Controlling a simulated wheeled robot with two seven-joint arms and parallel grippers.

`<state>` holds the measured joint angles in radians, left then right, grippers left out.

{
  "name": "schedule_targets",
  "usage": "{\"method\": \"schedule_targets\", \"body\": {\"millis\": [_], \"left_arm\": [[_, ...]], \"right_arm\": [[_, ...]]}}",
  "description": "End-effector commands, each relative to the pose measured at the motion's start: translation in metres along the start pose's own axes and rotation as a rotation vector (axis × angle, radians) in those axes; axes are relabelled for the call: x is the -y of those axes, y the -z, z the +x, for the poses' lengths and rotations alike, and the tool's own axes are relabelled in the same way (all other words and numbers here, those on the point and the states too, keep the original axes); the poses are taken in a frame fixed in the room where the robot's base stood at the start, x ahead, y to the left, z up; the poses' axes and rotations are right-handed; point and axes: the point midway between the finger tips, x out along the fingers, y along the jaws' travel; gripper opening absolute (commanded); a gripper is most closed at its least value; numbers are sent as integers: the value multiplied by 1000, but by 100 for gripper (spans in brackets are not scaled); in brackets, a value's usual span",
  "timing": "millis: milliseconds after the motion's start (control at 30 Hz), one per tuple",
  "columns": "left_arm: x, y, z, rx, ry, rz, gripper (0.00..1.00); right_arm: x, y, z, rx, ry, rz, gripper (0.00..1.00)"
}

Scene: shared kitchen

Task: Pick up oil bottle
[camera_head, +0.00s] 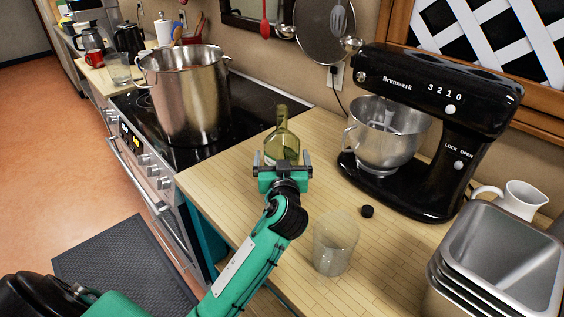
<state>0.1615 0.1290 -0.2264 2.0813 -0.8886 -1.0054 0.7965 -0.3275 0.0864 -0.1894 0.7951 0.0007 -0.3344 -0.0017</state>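The oil bottle (281,145) is olive-green glass with a narrow neck. It stands upright on the wooden counter, right of the stove. My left gripper (282,162) is in front of its lower part, with the fingers spread to either side of the bottle. The fingers look apart from the glass; how far they reach around it is hard to tell. The gripper hides the bottle's base. My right gripper is not in view.
A large steel pot (187,100) stands on the stove (243,112) to the left. A black stand mixer (440,95) is to the right. A clear glass (336,245), a small black cap (367,211) and stacked steel pans (497,262) are nearer on the counter (270,225).

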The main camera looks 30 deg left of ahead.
Motion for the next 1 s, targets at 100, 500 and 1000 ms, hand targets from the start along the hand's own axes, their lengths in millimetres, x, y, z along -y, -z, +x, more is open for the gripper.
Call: {"method": "schedule_targets", "body": {"millis": [100,500,1000], "left_arm": [[0,0,0,0,0,0,83],[0,1,0,-3,0,0,32],[0,17,-1,-5,0,-3,32]], "right_arm": [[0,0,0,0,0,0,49],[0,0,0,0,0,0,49],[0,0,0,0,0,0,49]]}}
